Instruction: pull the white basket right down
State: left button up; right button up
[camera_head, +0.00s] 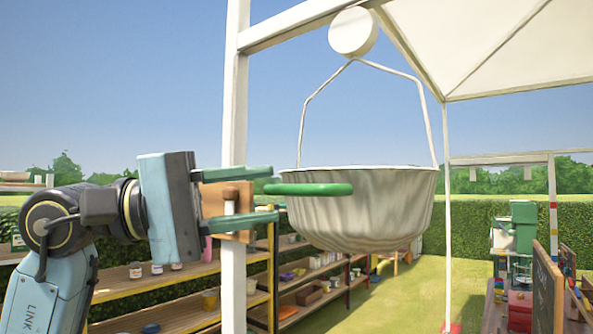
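The white basket (370,210) hangs at the centre of the head view from a thin white wire bail, below a round white disc (353,32) on the canopy frame. The handle's left end lies at the height of the gap between the fingertips. I cannot tell whether they touch it. My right gripper is not in view.
A white canopy post (235,110) stands close by my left gripper. Shelves (180,275) with pots and jars stand behind it at lower left. A thin post (447,220) stands right of the basket. A chalkboard (546,295) and cluttered table are at lower right. Grass lies behind.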

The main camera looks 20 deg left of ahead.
aim_at(288, 192)
pick_arm(q)
jog(key=p+x, duration=0.1)
jog(key=x, duration=0.4)
jog(key=shift+d+p, duration=0.15)
jog(key=shift+p, duration=0.15)
grip_shut()
